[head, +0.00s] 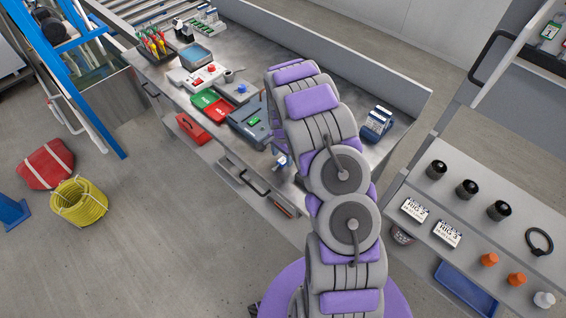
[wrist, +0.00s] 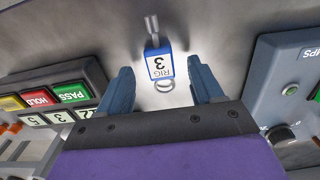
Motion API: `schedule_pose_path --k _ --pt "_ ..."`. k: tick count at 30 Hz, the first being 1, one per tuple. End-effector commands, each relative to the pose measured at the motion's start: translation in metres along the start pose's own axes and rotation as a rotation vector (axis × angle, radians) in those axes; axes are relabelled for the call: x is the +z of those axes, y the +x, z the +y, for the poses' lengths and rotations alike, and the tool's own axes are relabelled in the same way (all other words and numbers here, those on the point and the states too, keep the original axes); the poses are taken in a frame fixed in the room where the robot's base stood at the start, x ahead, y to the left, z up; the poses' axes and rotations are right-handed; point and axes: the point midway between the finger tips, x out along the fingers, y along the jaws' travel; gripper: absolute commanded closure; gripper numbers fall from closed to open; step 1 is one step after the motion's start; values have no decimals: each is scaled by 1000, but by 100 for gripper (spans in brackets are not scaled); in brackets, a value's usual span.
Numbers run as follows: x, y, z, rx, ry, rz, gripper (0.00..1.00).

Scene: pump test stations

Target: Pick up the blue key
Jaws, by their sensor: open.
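The blue key (wrist: 160,64) lies on the metal bench top in the wrist view. It has a blue tag with a white label reading RIG 3, upside down in the picture, a metal shaft at the far end and a ring at the near end. My gripper (wrist: 161,76) is open, with one dark blue finger on each side of the key and a visible gap to both. The fingers do not touch the tag.
On the bench (head: 215,150) are red and green trays. A shelf unit (head: 460,185) with black knobs stands at right.

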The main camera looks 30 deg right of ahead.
Motion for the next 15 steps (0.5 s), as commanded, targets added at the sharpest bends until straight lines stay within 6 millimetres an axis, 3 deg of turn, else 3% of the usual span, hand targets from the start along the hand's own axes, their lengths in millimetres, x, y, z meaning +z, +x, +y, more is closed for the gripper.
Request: schedule_pose_path --k 4,11,15 --pt "1 19 0 1 -1 -1 34" --pt "0 20 0 -1 0 0 34" --pt "0 21 0 -1 0 -1 46"
